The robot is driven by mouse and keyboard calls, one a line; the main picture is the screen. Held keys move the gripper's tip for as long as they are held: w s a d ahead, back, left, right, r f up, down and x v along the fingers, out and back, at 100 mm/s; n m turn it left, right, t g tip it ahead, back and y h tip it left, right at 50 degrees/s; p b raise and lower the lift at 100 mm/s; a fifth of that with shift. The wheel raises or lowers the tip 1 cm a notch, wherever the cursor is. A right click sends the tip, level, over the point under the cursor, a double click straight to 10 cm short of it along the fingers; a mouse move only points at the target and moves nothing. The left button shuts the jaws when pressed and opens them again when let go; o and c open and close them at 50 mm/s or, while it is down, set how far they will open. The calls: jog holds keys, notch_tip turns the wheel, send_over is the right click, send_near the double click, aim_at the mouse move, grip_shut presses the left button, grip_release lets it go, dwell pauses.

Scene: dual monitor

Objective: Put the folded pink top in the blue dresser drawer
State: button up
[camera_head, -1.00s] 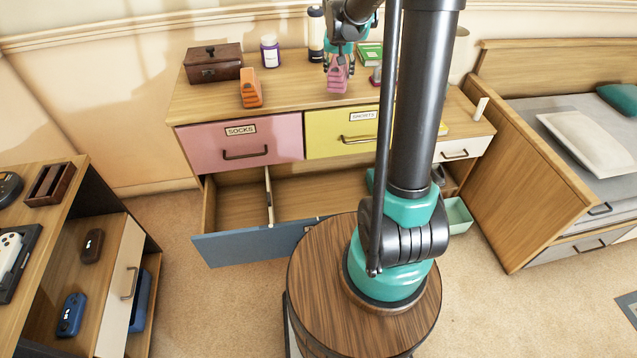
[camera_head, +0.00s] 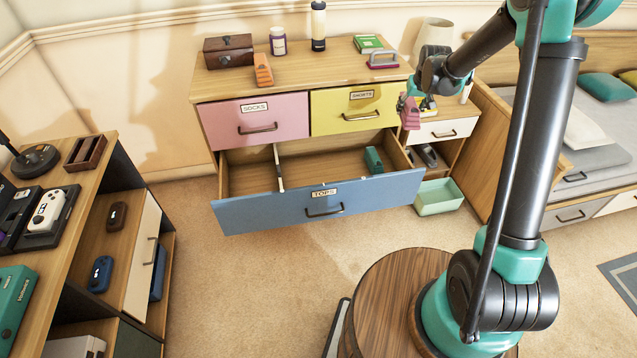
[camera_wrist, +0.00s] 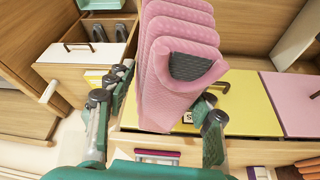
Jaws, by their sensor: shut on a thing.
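The folded pink top (camera_head: 411,113) is held in my gripper (camera_head: 404,98), in front of the right edge of the yellow drawer and apart from the dresser top. In the wrist view the pink top (camera_wrist: 172,65) hangs between the fingers of my gripper (camera_wrist: 155,120), its folds showing. The blue dresser drawer (camera_head: 265,213), labelled TOPS, is pulled out below the pink and yellow drawers. It has a divider, and a dark green folded item (camera_head: 374,160) lies inside at the right. My gripper is above and to the right of this drawer's opening.
The pink SOCKS drawer (camera_head: 240,115) and yellow SHORTS drawer (camera_head: 350,98) are shut. An orange folded item (camera_head: 263,70) stands on the dresser top. A mint bin (camera_head: 438,197) is on the floor right of the open drawer. The drawer's middle is clear.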

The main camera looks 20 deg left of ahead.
jog(key=s+a+f+n+g+y, duration=0.1)
jog(key=s+a+f+n, duration=0.15)
jog(key=a+f, duration=0.45)
jog(key=s+a+f+n+y, duration=0.1)
jog(key=a+f+n, duration=0.25)
jog(key=a, duration=0.75)
jog(key=n+g, duration=0.2)
jog(key=n, duration=0.3)
send_over(317, 182)
jog(key=s+d, duration=0.2)
jog(key=s, duration=0.2)
notch_tip(317, 182, down, 9)
jog(key=shift+n+y, duration=0.3)
jog(key=shift+y, duration=0.2)
jog(key=f, duration=1.5)
jog(key=shift+w+a, duration=0.15)
jog(key=shift+a, duration=0.2)
jog(key=shift+f, duration=2.25)
jog(key=o, duration=1.2)
jog(key=shift+f, duration=0.1)
jog(key=shift+o, duration=0.2)
